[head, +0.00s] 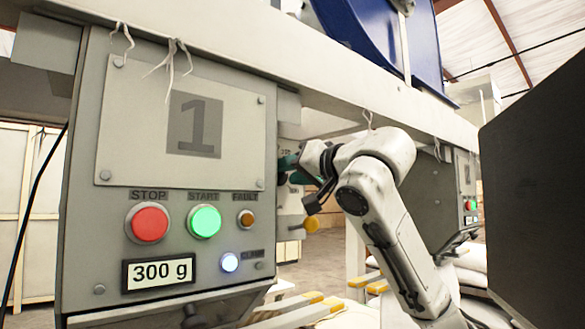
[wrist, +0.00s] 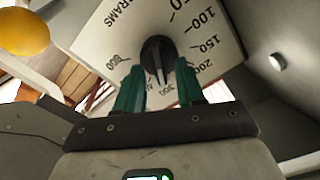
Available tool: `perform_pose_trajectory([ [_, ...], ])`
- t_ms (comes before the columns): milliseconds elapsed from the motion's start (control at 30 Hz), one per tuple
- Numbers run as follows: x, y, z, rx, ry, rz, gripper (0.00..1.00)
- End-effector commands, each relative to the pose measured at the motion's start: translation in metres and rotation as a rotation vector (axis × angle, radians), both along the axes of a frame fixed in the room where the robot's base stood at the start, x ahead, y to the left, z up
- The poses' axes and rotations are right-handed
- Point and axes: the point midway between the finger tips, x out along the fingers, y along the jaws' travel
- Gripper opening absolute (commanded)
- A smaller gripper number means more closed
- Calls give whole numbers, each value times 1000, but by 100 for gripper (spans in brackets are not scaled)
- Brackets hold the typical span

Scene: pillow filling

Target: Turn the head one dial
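The head one dial (wrist: 157,52) is a black knob on a white scale plate (wrist: 120,40) marked in grams, seen in the wrist view. Its narrow pointer end points down in the picture, close to the 300 mark. My gripper (wrist: 158,75) has two green fingers, set apart with a clear gap. Their tips are near the plate, one to each side of the knob's lower end; I cannot tell whether they touch it. In the head view my gripper (head: 286,165) is at the right side of the panel marked 1 (head: 125,130), partly hidden.
The panel has a red STOP button (head: 149,223), a lit green START button (head: 204,221), an orange FAULT light (head: 246,218), a lit blue-white lamp (head: 229,262) and a display (head: 158,271) reading 300 g. A yellow knob (wrist: 24,32) is left of the plate. A similar panel stands farther right.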

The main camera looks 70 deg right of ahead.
Motion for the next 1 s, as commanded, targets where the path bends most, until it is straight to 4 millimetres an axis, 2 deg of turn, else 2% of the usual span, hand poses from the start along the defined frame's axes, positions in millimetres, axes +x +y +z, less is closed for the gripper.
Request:
perform_pose_trajectory([
  [200, 0, 0, 0, 0, 0, 0, 38],
  [600, 0, 0, 0, 0, 0, -1, 0],
  [1000, 0, 0, -1, -11, 8, 1, 0],
])
